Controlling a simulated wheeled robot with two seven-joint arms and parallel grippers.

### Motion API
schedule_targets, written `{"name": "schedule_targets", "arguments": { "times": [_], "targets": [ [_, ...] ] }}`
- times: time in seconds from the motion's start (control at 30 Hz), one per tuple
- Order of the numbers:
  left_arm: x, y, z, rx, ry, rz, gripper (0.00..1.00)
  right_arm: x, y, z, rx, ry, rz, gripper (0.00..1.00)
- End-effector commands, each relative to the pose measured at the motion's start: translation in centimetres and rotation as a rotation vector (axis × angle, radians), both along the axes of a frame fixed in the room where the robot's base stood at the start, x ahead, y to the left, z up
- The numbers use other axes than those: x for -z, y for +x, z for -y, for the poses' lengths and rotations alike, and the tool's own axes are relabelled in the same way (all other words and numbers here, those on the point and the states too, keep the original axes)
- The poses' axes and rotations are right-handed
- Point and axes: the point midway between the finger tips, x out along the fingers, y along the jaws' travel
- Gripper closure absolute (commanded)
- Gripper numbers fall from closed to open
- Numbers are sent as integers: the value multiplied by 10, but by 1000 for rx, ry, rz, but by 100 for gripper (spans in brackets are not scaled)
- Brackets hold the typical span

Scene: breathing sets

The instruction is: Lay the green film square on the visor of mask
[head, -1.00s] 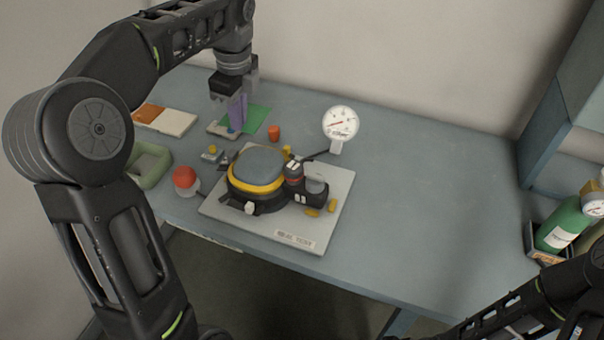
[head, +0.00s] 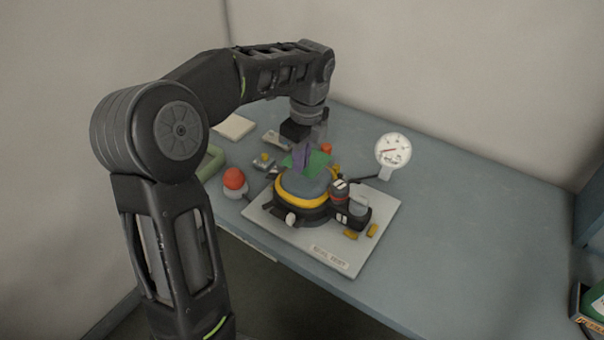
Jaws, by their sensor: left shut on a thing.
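The mask has a grey visor (head: 303,188) with a yellow band (head: 300,200) around it, and lies on a white board (head: 328,255). My right gripper is out of view.
A dial gauge (head: 393,151) stands behind the board to the right. A red-topped jar (head: 234,180) and a green tray (head: 210,162) are at the left. Yellow pieces (head: 372,230) lie on the board. The table's right side (head: 480,220) is clear.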

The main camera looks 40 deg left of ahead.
Motion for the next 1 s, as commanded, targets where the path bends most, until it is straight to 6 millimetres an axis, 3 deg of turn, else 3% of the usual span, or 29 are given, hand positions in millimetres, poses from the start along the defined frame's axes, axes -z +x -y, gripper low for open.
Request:
{"name": "schedule_targets", "arguments": {
  "times": [0.1, 0.43, 0.7, 1.0],
  "targets": [
    [10, 0, 0, 0, 0, -1, 100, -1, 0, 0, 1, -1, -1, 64],
    [14, 0, 0, 0, 0, -1, 100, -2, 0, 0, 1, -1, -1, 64],
    [46, 0, 0, 0, 1, -1, 100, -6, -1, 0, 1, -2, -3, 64],
    [48, 0, 0, 0, 1, 1, 100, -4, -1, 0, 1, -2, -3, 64]
  ]
}}
